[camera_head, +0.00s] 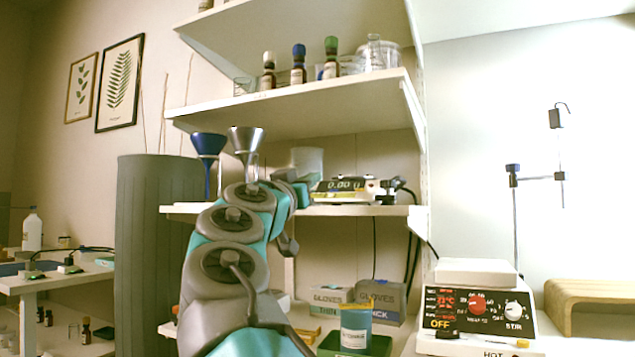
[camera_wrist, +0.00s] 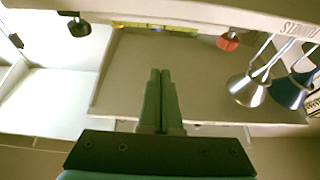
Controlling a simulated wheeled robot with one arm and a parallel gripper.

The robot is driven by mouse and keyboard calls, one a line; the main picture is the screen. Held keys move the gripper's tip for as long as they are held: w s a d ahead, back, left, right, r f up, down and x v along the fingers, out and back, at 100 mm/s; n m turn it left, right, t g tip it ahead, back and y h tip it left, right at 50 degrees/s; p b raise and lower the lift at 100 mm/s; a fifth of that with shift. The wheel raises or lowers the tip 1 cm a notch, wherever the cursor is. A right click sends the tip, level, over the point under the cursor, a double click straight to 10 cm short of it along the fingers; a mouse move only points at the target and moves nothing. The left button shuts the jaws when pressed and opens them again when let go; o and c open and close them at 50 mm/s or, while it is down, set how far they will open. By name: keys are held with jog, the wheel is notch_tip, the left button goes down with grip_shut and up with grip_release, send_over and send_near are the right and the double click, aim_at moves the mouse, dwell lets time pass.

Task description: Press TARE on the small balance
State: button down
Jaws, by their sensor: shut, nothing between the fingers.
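The small balance (camera_head: 345,190) stands on the middle shelf in the head view, and its display reads 0.00 g. Its TARE key cannot be made out. My arm rises in front of that shelf, with its far end just left of the balance. My gripper is hidden behind the arm there. In the wrist view my gripper (camera_wrist: 160,72) is shut, its two slim green fingers together and empty. A yellow-green strip (camera_wrist: 155,28) shows past the fingertips, perhaps part of the balance; most of it is hidden by a pale edge.
A blue funnel (camera_head: 208,145) and a steel funnel (camera_head: 246,140) stand left of the balance. The upper shelf (camera_head: 300,105) overhangs it, holding bottles and glassware. A cable runs at the balance's right. A hot plate (camera_head: 475,310) and glove boxes (camera_head: 380,300) are below.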

jog(key=shift+v, duration=1.85)
jog(key=shift+d+r, duration=0.1)
